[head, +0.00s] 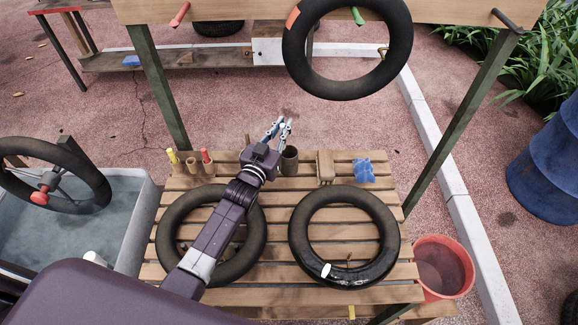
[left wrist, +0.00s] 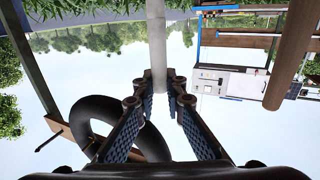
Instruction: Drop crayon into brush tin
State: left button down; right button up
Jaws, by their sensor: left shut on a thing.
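My left gripper (head: 281,126) reaches over the back of the slatted wooden table. In the left wrist view its two blue-padded fingers (left wrist: 162,98) are closed around a pale grey, stick-like crayon (left wrist: 156,45). In the head view the crayon is too small to make out clearly between the fingertips. The dark cylindrical brush tin (head: 289,162) stands upright on the table's back edge, just below the gripper in the picture. The gripper is above the table, apart from the tin. The tin's inside cannot be seen clearly. My right gripper is not in view.
Holders with a yellow stick (head: 172,156) and a red stick (head: 206,156) stand left. Two tyres lie in front; another tyre (head: 395,60) hangs behind. A red bucket (head: 432,243) stands at right.

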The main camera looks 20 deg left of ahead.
pick_arm(q)
jog(key=shift+f, duration=0.1)
jog(key=shift+s, duration=0.1)
jog(key=shift+d, duration=0.1)
jog(key=c, duration=2.3)
grip_release()
jog(key=o, duration=0.4)
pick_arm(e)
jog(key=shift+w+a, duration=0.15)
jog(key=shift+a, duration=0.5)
pick_arm(q)
jog(key=s+a, duration=0.1)
jog(key=s, duration=1.1)
jog(key=shift+a, duration=0.25)
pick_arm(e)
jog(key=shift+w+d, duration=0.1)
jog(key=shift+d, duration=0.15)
